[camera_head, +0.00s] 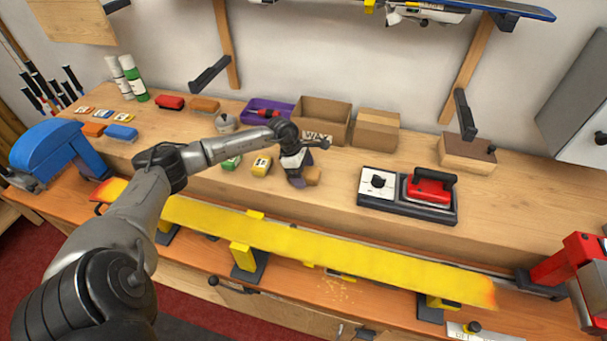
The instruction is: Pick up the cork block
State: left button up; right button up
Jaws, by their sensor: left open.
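A small tan-brown block (313,175), which looks like the cork block, sits on the wooden bench shelf near the middle of the head view. My left gripper (298,181) is right beside it, on its left, pointing down and partly covering it. The gripper is open. I cannot tell whether its fingers touch the block or stand around it. My right gripper is not in view.
A yellow wax block (262,165) lies left of the gripper. Behind are an open cardboard box (322,117) and a purple tray (268,106). A red iron (430,187) on its base stands right. A yellow ski (330,251) runs along the front.

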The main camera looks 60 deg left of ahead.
aim_at(308, 171)
pick_arm(q)
jog(key=shift+f, duration=0.15)
jog(key=shift+c, duration=0.2)
jog(key=c, duration=1)
jog(key=shift+o, duration=0.2)
jog(key=shift+r, duration=0.6)
notch_tip(308, 171, up, 3)
jog(key=shift+f, duration=0.1)
jog(key=w+d+r+b, duration=0.1)
jog(key=d+r, duration=0.6)
jog(key=d, duration=0.4)
jog(key=shift+w+d+r, duration=0.2)
jog(key=shift+w+d, duration=0.05)
jog(key=shift+w, duration=0.1)
